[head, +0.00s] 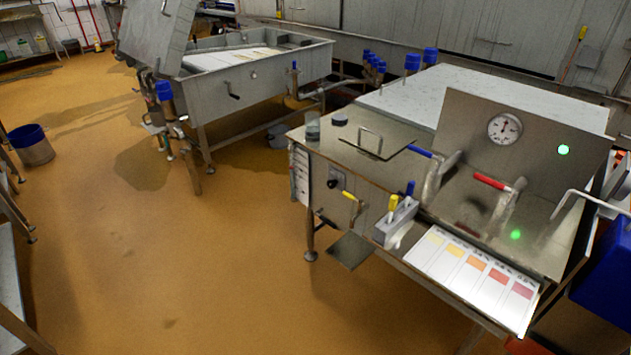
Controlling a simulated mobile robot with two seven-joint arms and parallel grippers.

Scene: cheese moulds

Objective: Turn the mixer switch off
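A metal vat with a flat steel work top (400,165) stands at the right. On its left-hand front panel is a small black rotary knob (332,184), which looks like the mixer switch. Its exact pointer position is too small to read. A green lamp (563,150) is lit on the upright steel panel (535,135) behind the work top, and a green glow shows on the top below it. Neither of my grippers is in view.
A red-handled valve (495,182) and a blue-handled valve (420,152) stand on the work top. A grey holder (394,228) with yellow and blue handles and a colour chart (470,277) sit at its front edge.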

